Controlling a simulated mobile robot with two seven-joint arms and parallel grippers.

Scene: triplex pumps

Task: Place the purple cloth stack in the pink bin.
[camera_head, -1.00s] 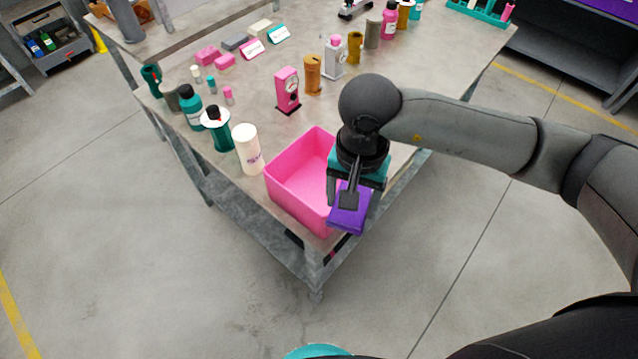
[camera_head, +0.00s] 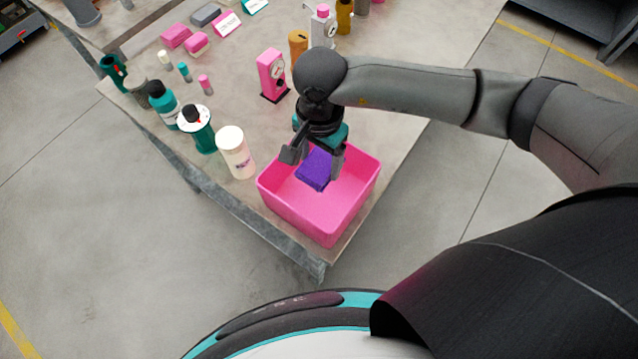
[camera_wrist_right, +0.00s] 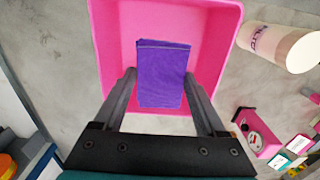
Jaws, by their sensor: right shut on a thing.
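The purple cloth stack (camera_head: 314,169) is a small block between the two fingers of my right gripper (camera_head: 316,163). The gripper is shut on it and points down over the pink bin (camera_head: 300,218). In the right wrist view, the stack (camera_wrist_right: 163,65) sits between the fingers, with the bin's pink floor and walls (camera_wrist_right: 115,30) around much of it. The stack lies within the bin's outline; how far above the floor it is, I cannot tell. The bin is an open box at the table's near corner. My left gripper is not in view.
A white cylinder (camera_head: 235,152) stands close to the bin's left side, with teal bottles (camera_head: 197,128) beyond it. A pink gauge device (camera_head: 272,75) stands behind the bin. The table's (camera_head: 400,130) edges run close to the bin.

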